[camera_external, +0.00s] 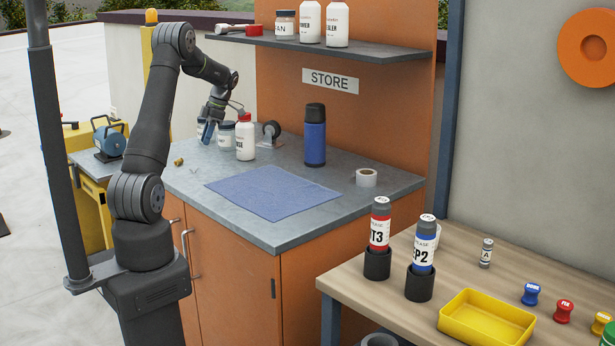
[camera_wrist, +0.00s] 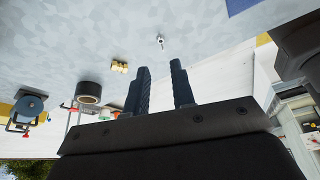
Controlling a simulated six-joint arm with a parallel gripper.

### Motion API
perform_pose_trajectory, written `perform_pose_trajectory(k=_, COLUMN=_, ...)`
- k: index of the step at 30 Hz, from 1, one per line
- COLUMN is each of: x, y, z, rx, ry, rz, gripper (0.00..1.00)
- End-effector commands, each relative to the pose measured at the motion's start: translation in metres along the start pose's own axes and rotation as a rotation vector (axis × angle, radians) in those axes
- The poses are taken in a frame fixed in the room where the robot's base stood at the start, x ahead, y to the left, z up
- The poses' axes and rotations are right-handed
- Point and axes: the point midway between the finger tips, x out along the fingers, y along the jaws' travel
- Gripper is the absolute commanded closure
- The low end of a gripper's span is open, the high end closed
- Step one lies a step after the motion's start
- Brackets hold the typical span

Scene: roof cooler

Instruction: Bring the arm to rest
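My arm (camera_external: 150,130) stands at the left in the external view, bent over the counter. My gripper (camera_external: 206,132) is at the back left of the grey counter (camera_external: 200,185), beside a white bottle with a red cap (camera_external: 245,140) and a jar (camera_external: 226,136). In the wrist view my gripper's two dark fingers (camera_wrist: 159,65) are apart with nothing between them. How high the fingertips are above the counter is hard to tell.
On the counter are a blue cloth (camera_external: 272,192), a blue flask (camera_external: 315,140), a white tape roll (camera_external: 366,177) and a small brass fitting (camera_external: 179,162). A shelf (camera_external: 330,45) with bottles hangs above. A wooden bench (camera_external: 400,320) stands at the right. The counter's front left is mostly clear.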

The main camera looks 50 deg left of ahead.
Motion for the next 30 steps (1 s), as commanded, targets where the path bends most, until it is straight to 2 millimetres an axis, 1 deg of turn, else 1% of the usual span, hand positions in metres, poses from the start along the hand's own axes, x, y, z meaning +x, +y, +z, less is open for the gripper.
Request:
perform_pose_trajectory(k=1, x=0.011, y=-0.001, z=-0.001, rx=0.000, ry=0.003, rz=-0.004, gripper=0.77)
perform_pose_trajectory(k=3, x=0.026, y=-0.001, z=-0.001, rx=0.000, ry=0.003, rz=-0.005, gripper=0.77)
perform_pose_trajectory(k=12, x=0.086, y=0.000, z=-0.001, rx=0.001, ry=0.003, rz=-0.004, gripper=0.77)
perform_pose_trajectory(k=14, x=0.096, y=-0.001, z=-0.001, rx=0.000, ry=0.002, rz=-0.003, gripper=0.77)
perform_pose_trajectory(k=18, x=0.076, y=0.000, z=-0.007, rx=-0.001, ry=-0.001, rz=0.002, gripper=0.77)
perform_pose_trajectory(k=21, x=0.067, y=0.000, z=-0.011, rx=-0.001, ry=-0.001, rz=0.002, gripper=0.77)
perform_pose_trajectory(k=25, x=0.061, y=0.000, z=-0.013, rx=-0.001, ry=0.000, rz=0.000, gripper=0.77)
perform_pose_trajectory(k=30, x=0.059, y=0.000, z=-0.014, rx=0.000, ry=0.000, rz=0.000, gripper=0.77)
